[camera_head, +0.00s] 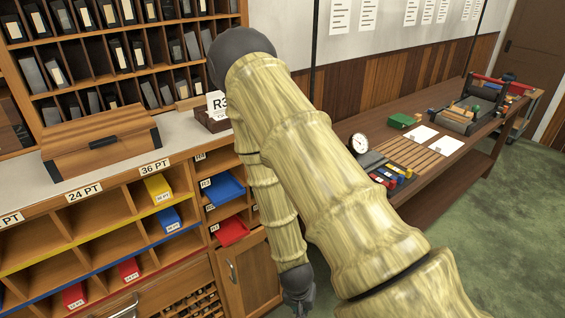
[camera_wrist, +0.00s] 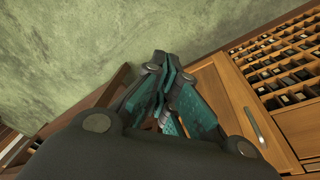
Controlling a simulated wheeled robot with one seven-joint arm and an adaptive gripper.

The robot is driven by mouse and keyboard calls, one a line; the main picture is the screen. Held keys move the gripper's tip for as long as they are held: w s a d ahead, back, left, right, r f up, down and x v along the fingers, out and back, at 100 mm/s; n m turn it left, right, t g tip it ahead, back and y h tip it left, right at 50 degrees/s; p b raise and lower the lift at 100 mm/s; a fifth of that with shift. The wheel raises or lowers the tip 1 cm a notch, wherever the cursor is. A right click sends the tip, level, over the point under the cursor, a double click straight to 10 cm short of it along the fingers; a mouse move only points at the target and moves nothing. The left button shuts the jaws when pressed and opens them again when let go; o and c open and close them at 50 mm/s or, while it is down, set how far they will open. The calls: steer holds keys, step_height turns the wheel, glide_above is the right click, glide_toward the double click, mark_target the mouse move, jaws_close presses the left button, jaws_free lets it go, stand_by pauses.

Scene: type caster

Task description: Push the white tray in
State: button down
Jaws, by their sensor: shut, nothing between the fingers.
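I cannot make out a white tray in either view; my arm covers part of the right side of the cabinet in the head view. My gripper (camera_head: 298,296) hangs at the bottom of the head view, in front of the cabinet's lower right part. In the wrist view my gripper (camera_wrist: 163,62) is shut and empty, its teal-padded fingers together over the green floor. A yellow tray (camera_head: 157,189), a blue tray (camera_head: 222,190) and a red tray (camera_head: 231,231) sit in the cubbies, the latter two left of my arm.
A cabinet door (camera_head: 245,270) is beside my gripper. An open drawer of small compartments (camera_wrist: 285,70) lies right in the wrist view. A wooden box (camera_head: 100,144) stands on the counter. A workbench (camera_head: 440,135) extends right; green floor (camera_head: 500,235) is clear.

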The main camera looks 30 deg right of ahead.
steer(key=w+d+r+m+t+y+p, duration=0.1)
steer(key=w+d+r+m, duration=0.3)
steer(key=w+r+m, duration=0.7)
steer(key=w+d+r+m+t, duration=0.15)
steer(key=d+r+m, duration=0.35)
steer(key=r, duration=1.2)
steer(key=w+d+r+m+t+y+p, duration=0.1)
steer(key=w+d+r+m, duration=0.2)
steer(key=w+r+m, duration=0.65)
steer(key=w+f+p, duration=0.4)
steer(key=f, duration=0.1)
steer(key=shift+w+a, duration=0.25)
steer(key=shift+w, duration=0.1)
